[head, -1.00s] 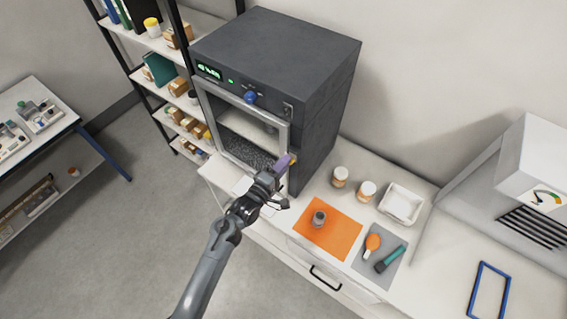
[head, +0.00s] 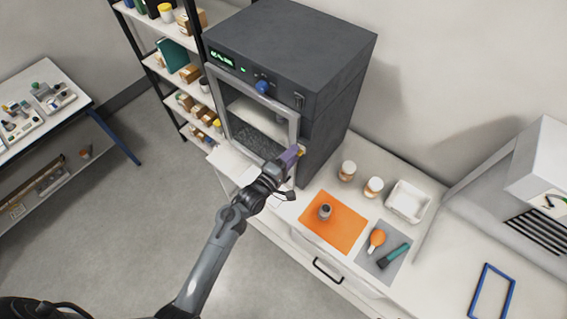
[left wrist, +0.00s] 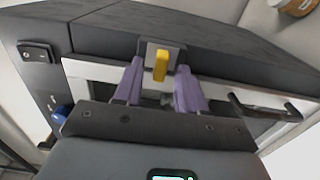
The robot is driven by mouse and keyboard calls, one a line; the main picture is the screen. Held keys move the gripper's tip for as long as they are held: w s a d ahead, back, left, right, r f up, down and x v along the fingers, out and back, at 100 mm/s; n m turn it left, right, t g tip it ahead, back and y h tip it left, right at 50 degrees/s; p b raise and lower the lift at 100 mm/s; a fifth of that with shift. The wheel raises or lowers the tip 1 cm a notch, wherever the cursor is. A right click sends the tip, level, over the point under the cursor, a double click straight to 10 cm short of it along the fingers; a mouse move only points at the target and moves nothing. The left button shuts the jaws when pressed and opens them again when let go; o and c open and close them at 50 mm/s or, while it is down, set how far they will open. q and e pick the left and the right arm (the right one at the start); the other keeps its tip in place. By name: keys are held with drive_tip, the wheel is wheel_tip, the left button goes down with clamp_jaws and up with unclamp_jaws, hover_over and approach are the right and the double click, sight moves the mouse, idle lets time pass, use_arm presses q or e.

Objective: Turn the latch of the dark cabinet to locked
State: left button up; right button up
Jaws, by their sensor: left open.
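The dark cabinet (head: 335,50) stands on the bench with its glass-fronted door facing my left arm. Its yellow latch (left wrist: 161,65) sits on a grey plate at the door's edge. My left gripper (head: 292,157) is at that latch. In the left wrist view, its two purple fingers (left wrist: 158,85) are open, one on each side of the latch. Small gaps seem to separate them from it; I cannot tell whether either touches. In the head view the gripper mostly hides the latch. My right gripper is not in view.
A blue knob (head: 262,87) is on the cabinet front, and a black bar handle (left wrist: 265,108) shows near the right finger. An orange mat (head: 345,232) with a small metal weight (head: 325,211), jars (head: 347,171) and a white tray (head: 409,201) lie to the right.

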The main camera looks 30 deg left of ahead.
use_arm(q)
drive_tip(key=b+v, duration=0.2)
drive_tip(key=v, duration=0.8)
drive_tip(key=shift+s, duration=0.25)
drive_tip(key=s+m+g+y+p, duration=0.2)
drive_tip(key=s+m+g, duration=1.2)
drive_tip(key=s, duration=0.8)
drive_tip(key=m+y, duration=0.1)
drive_tip(key=m, duration=0.2)
drive_tip(key=shift+m+y, duration=0.3)
drive_tip(key=shift+m, duration=0.1)
